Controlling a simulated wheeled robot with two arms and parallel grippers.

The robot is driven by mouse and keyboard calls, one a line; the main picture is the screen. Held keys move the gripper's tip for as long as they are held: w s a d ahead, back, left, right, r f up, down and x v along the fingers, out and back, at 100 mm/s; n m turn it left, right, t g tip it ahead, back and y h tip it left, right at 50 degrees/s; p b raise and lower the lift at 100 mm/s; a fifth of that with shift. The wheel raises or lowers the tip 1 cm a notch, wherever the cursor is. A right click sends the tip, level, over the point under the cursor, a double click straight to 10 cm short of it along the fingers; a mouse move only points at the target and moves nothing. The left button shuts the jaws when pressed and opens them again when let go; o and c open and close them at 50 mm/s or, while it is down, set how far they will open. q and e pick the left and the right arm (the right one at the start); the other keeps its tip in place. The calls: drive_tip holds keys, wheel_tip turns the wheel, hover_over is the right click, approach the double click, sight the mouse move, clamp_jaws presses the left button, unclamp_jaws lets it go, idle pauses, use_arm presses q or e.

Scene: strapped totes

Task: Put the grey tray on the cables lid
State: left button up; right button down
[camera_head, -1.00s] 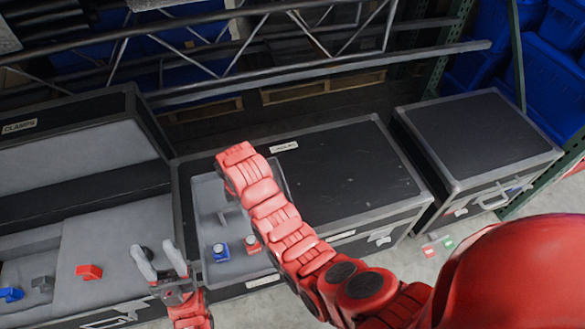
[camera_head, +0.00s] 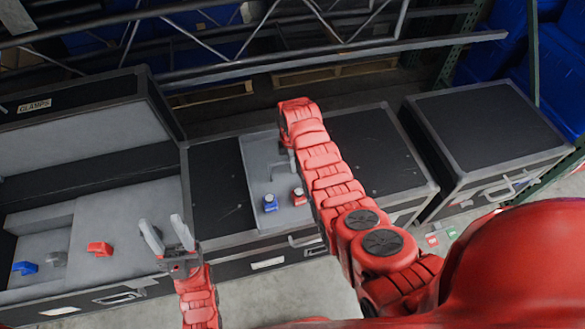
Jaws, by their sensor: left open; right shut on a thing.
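The grey tray (camera_head: 259,165) is over the middle of the black lid (camera_head: 215,185) of the centre case, and I cannot tell whether it rests flat on it. The tray holds a blue piece (camera_head: 270,203), a red piece (camera_head: 298,196) and a grey hooked shape I cannot identify. My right arm crosses the tray's right part. My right gripper (camera_head: 290,150) is at the tray, its jaws mostly hidden by my wrist, shut on the tray. My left gripper (camera_head: 160,221) is open and empty, in front of the open case at left.
The open case labelled CLAMPS (camera_head: 35,106) at left holds a red piece (camera_head: 100,249), a blue piece (camera_head: 25,268) and a grey piece (camera_head: 56,259). A closed case (camera_head: 490,125) stands at right. Metal trusses (camera_head: 230,65) lie behind. The lid's left part is bare.

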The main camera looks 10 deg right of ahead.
sight(292, 176)
drive_tip(key=shift+f+p, duration=0.3)
drive_tip(key=shift+f, duration=0.45)
drive_tip(key=shift+w+f, duration=0.1)
drive_tip(key=shift+f, duration=0.85)
drive_tip(key=shift+f, duration=0.1)
drive_tip(key=shift+f+b, duration=0.15)
drive_tip(key=shift+b, duration=0.25)
drive_tip(key=c, duration=0.8)
unclamp_jaws()
drive_tip(key=shift+c, duration=0.2)
